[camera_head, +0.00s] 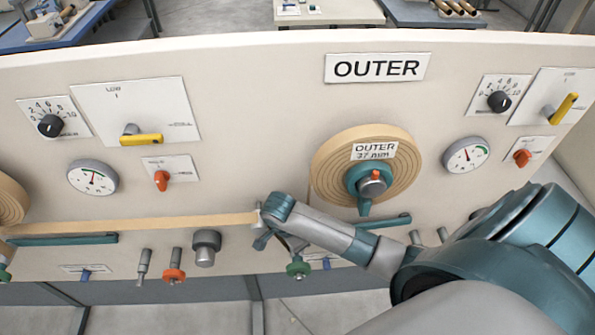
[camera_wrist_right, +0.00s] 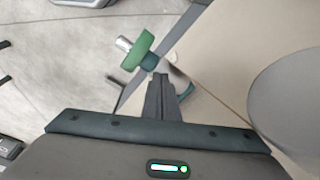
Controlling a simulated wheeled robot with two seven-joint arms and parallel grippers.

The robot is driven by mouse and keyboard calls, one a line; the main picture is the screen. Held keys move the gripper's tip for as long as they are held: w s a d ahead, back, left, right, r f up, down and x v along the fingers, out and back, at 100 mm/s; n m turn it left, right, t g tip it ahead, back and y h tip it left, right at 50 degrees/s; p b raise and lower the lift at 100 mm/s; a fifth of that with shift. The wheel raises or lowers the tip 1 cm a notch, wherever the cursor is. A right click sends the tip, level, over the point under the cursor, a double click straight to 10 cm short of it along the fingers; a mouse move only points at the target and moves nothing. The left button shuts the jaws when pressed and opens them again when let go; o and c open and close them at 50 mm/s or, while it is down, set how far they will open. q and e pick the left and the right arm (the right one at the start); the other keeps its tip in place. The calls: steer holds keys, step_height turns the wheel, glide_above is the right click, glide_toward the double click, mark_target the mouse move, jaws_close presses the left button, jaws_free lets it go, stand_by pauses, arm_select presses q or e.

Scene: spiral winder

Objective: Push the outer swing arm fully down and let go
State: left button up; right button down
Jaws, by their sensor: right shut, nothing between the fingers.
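The outer swing arm looks to be the teal bar (camera_head: 388,221) on the panel below the outer roll. Its left part is hidden behind my right arm. My right gripper (camera_head: 262,241) is at the panel, left of the visible bar and just up and left of a green knob (camera_head: 298,269). In the right wrist view its fingers (camera_wrist_right: 159,78) are shut with nothing between them. The green knob (camera_wrist_right: 138,50) is just beyond the fingertips there. I cannot tell whether the fingers touch the swing arm. My left gripper is out of view.
The outer roll (camera_head: 330,165) with a teal hub is above my forearm. A tan strip (camera_head: 150,225) runs from the left to near my gripper. Yellow handles, dials and orange switches line the panel. A grey knob (camera_head: 205,247) and orange knob (camera_head: 173,275) are to the left.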

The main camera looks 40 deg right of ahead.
steer(key=shift+a+b+x, duration=0.2)
steer(key=shift+b+x, duration=0.15)
steer(key=shift+x, duration=0.65)
steer(key=shift+a+b+x, duration=0.2)
steer(key=shift+b+x, duration=0.1)
steer(key=shift+x, duration=0.7)
steer(key=shift+f, duration=0.1)
steer(key=shift+d+p+v, duration=0.15)
steer(key=shift+p+v, duration=0.6)
steer(key=shift+p, duration=0.15)
steer(key=shift+d+p+v, duration=0.15)
steer(key=shift+p+v, duration=0.55)
steer(key=shift+p, duration=0.15)
steer(key=shift+d+v, duration=0.25)
steer(key=shift+v, duration=0.95)
steer(key=d+v, duration=0.2)
steer(key=v, duration=0.7)
steer(key=shift+r, duration=0.55)
steer(key=shift+a, duration=0.1)
